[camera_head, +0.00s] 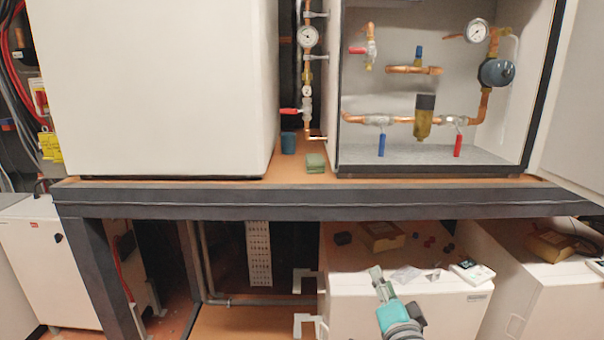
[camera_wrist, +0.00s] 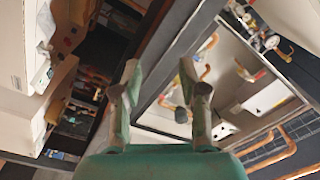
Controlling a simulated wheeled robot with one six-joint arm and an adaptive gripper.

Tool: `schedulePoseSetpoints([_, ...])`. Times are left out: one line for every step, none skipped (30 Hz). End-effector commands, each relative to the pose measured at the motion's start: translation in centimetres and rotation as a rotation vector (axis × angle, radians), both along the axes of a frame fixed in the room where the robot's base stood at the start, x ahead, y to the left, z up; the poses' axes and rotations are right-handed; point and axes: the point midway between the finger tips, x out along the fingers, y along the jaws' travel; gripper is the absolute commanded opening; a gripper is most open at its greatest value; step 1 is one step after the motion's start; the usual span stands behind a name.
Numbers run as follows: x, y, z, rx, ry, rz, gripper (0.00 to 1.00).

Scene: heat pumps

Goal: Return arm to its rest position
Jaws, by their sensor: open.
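My gripper (camera_head: 381,284) shows at the bottom of the head view, with a teal body and grey fingers pointing up and away. It appears in front of the white cabinet under the bench. In the wrist view my gripper (camera_wrist: 159,72) has its two fingers spread apart, with nothing between them. It is open and empty. Most of my arm is outside the head view.
A dark bench edge (camera_head: 330,204) crosses above my gripper. The open heat pump unit (camera_head: 385,90) with copper pipes and a closed white unit (camera_head: 155,85) stand on it. The white cabinet (camera_head: 450,312) carries a box (camera_head: 382,238) and small parts.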

Motion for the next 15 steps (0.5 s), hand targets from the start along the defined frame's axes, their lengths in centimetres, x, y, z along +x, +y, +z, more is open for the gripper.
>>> schedulePoseSetpoints([-1.3, -0.1, -2.2, -0.027, 0.016, -0.001, 0.42])
schedulePoseSetpoints([-1.9, -0.1, -3.2, -0.043, 0.021, -0.001, 0.42])
schedulePoseSetpoints([-2.9, -0.2, -4.5, -0.066, 0.027, -0.001, 0.42])
schedulePoseSetpoints([-3.6, -0.2, -5.4, -0.085, 0.031, -0.001, 0.42])
schedulePoseSetpoints([-4.3, -0.3, -6.3, -0.101, 0.038, -0.001, 0.42])
schedulePoseSetpoints([-5.3, -0.3, -7.5, -0.125, 0.043, 0.000, 0.42])
schedulePoseSetpoints([-6.1, -0.4, -8.4, -0.142, 0.047, -0.001, 0.42])
schedulePoseSetpoints([-6.9, -0.4, -9.2, -0.159, 0.052, -0.001, 0.42])
schedulePoseSetpoints([-8.0, -0.5, -10.3, -0.182, 0.059, 0.000, 0.42])
schedulePoseSetpoints([-8.8, -0.5, -11.1, -0.198, 0.064, 0.001, 0.42])
schedulePoseSetpoints([-9.7, -0.5, -11.9, -0.216, 0.068, 0.001, 0.42])
schedulePoseSetpoints([-10.9, -0.6, -12.9, -0.239, 0.074, 0.002, 0.42])
schedulePoseSetpoints([-11.8, -0.6, -13.5, -0.256, 0.079, 0.004, 0.42])
schedulePoseSetpoints([-12.6, -0.7, -14.3, -0.274, 0.085, 0.004, 0.42])
schedulePoseSetpoints([-13.8, -0.7, -15.1, -0.296, 0.090, 0.005, 0.42])
